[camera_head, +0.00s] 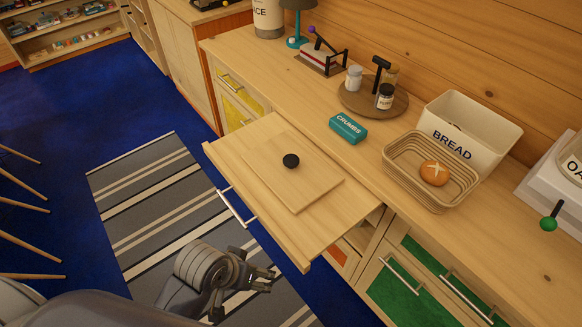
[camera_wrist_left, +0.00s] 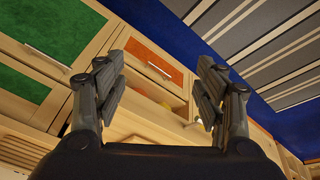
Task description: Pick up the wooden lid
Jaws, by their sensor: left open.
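The wooden lid (camera_head: 268,165) is a flat, pale rectangular board with a round black knob (camera_head: 291,160) near its middle. It lies flat on a pulled-out wooden board (camera_head: 345,212) that juts from the counter. My left gripper (camera_head: 270,278) is open and empty in the head view, below and in front of the pulled-out board, apart from the lid. Its two spread fingers (camera_wrist_left: 160,88) fill the middle of the left wrist view, with nothing between them. I cannot make out the lid in that view. My right gripper is in neither view.
Behind the lid, the counter holds a teal crumbs box (camera_head: 348,127), a round tray (camera_head: 347,98) with jars, a bread bin (camera_head: 470,125) and a basket (camera_head: 408,178) with a roll. A bar handle (camera_head: 236,208) runs along the pulled-out board's front. A striped rug (camera_head: 150,215) covers the floor.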

